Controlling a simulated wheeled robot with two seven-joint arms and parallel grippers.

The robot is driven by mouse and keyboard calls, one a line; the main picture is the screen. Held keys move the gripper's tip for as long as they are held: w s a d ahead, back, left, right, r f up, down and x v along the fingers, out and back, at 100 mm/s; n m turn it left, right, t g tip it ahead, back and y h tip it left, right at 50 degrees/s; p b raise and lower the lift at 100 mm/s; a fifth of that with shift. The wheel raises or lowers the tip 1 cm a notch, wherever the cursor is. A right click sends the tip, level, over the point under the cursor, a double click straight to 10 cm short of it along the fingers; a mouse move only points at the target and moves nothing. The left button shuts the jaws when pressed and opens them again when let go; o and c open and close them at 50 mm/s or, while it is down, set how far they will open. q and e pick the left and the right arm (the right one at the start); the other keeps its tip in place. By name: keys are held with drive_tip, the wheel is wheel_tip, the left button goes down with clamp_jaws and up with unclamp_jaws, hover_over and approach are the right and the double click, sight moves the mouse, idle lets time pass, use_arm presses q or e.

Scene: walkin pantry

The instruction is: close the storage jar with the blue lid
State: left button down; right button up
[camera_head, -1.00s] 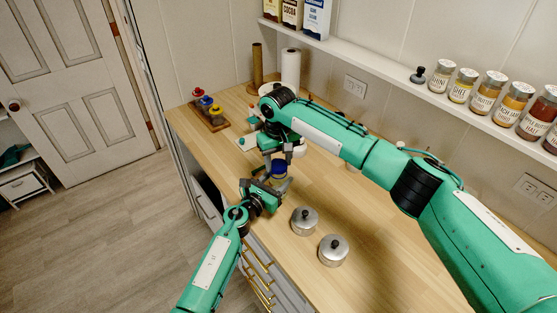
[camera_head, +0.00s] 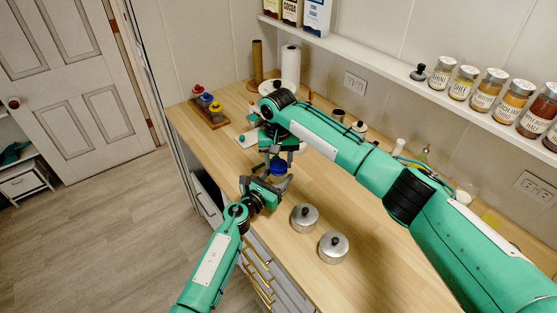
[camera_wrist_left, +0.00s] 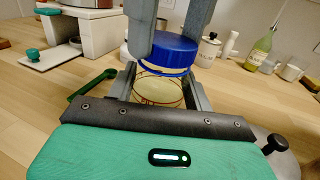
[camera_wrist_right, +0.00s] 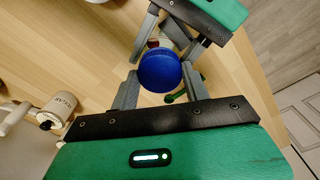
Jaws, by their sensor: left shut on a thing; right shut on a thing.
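The storage jar (camera_wrist_left: 158,90) is clear with pale contents and stands upright between the fingers of my left gripper (camera_head: 268,186), which is shut on it. The blue lid (camera_wrist_left: 162,52) is at the jar's mouth, slightly tilted in the left wrist view. Whether it is fully seated, I cannot tell. My right gripper (camera_head: 278,158) reaches down from above and is shut on the lid's sides. In the right wrist view the round blue top (camera_wrist_right: 160,71) lies between its fingertips and hides most of the jar.
Two metal canisters with black knobs (camera_head: 305,217) (camera_head: 333,247) stand on the wooden counter right of the jar. A green-handled tool (camera_wrist_left: 92,86) lies beside the jar. A tray with coloured knobs (camera_head: 210,115) is at the far left. Labelled jars (camera_head: 490,90) line the wall shelf.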

drive_tip(key=m, duration=0.7)
drive_tip(key=shift+a, duration=0.1)
drive_tip(key=m, duration=2.1)
drive_tip(key=o, duration=0.9)
